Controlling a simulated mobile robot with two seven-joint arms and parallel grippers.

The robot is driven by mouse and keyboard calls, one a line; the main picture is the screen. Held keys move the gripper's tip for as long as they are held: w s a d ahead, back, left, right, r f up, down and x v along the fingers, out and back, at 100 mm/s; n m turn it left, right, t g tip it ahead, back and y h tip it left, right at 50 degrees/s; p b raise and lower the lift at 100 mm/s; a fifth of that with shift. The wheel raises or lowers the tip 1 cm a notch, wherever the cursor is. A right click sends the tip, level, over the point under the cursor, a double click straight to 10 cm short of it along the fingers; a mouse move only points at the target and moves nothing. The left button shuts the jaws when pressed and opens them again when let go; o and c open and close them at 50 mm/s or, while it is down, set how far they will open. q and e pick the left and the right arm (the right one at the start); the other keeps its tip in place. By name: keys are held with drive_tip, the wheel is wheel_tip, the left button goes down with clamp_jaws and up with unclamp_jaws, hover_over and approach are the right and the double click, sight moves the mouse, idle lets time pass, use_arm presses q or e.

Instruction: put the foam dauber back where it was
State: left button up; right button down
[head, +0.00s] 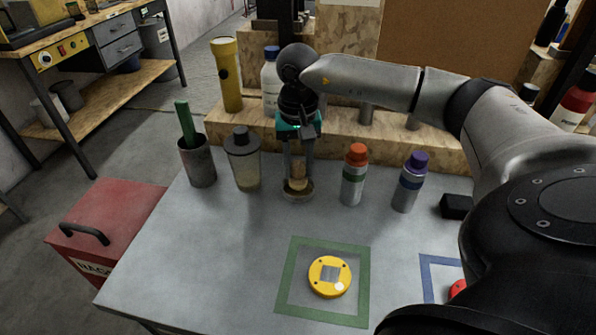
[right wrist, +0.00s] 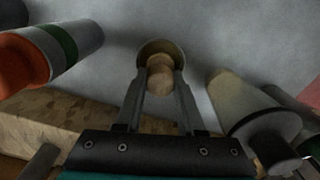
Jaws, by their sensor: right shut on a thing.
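The foam dauber shows as a pale wooden handle (head: 298,171) between the fingers of my right gripper (head: 298,180), which points down and is shut on it. In the right wrist view the rounded wooden handle (right wrist: 160,82) sits between the two fingertips (right wrist: 160,96). A small round dish or holder (head: 297,195) is right below the dauber on the grey table, and its rim (right wrist: 160,45) shows around the dauber's lower end in the wrist view. The foam end is hidden, and I cannot tell whether it touches the bottom. My left gripper is not in view.
Close left stand a grey-lidded shaker (head: 243,163) and a cup (head: 197,163) with a green stick. Close right stand orange-capped (head: 354,175) and purple-capped (head: 410,183) bottles. A wooden shelf (head: 390,140) lies behind. A yellow disc (head: 329,277) lies inside a green square (head: 323,315) in front.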

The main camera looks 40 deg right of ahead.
drive_tip(key=shift+f, duration=0.75)
drive_tip(key=shift+f, duration=0.1)
drive_tip(key=c, duration=0.5)
unclamp_jaws()
